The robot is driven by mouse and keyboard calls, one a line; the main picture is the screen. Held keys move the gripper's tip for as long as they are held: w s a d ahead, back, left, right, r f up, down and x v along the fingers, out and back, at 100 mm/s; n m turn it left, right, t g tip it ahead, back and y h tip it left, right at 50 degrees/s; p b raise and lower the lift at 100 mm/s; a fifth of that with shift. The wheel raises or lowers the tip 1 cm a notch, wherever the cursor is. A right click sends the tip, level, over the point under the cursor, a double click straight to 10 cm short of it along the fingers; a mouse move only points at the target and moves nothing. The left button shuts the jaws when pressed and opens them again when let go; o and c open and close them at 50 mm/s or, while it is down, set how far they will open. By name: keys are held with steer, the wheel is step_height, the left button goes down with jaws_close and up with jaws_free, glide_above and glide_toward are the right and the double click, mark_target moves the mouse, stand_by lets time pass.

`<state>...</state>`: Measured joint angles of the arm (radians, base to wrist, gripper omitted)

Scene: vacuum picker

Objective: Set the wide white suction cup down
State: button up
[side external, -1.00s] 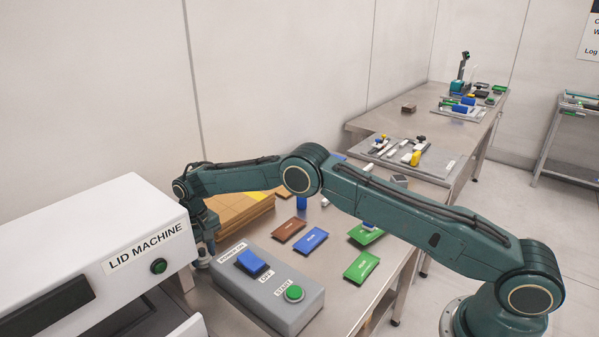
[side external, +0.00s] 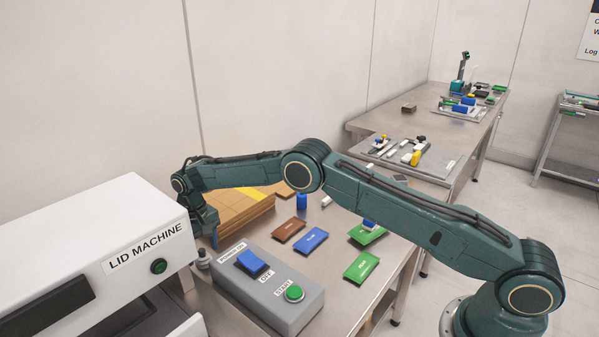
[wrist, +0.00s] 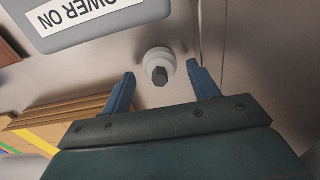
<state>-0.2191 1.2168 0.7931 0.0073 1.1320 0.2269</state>
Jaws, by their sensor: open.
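The wide white suction cup (wrist: 151,57) stands on the metal table top in the wrist view, its dark stem pointing toward the camera. It also shows in the side view (side external: 203,262), looking greyish, between the lid machine and the control box. My gripper (wrist: 161,76) is open and empty, with one blue finger on each side of the stem as seen in the wrist view and a gap on both sides. In the side view my gripper (side external: 214,240) is above the cup, its fingers partly hidden.
The grey control box (side external: 270,284), with a blue switch and green button, stands close right of the cup. The white lid machine (side external: 110,225) is close left. A cardboard stack (side external: 245,212) lies behind. Brown, blue and green packets (side external: 310,240) lie on the table.

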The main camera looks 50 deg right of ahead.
step_height(320, 180, up, 11)
steer(key=shift+f, duration=0.2)
stand_by(0.3)
stand_by(0.4)
step_height(320, 180, up, 15)
steer(key=t, duration=0.1)
glide_above(201, 250)
steer(key=s+d, duration=0.5)
steer(key=s, duration=0.2)
steer(key=s+d+r+t, duration=0.2)
steer(key=s+d+r, duration=0.2)
steer(key=s+r, duration=0.55)
steer(key=s+d+f+t, duration=0.1)
steer(key=s+f, duration=0.1)
steer(key=s, duration=0.7)
steer(key=s+d+f, duration=0.2)
steer(key=s, duration=0.8)
steer(key=s+d+f+t, duration=0.1)
steer(key=s+d+f, duration=0.1)
steer(key=s, duration=0.8)
steer(key=shift+t, duration=0.3)
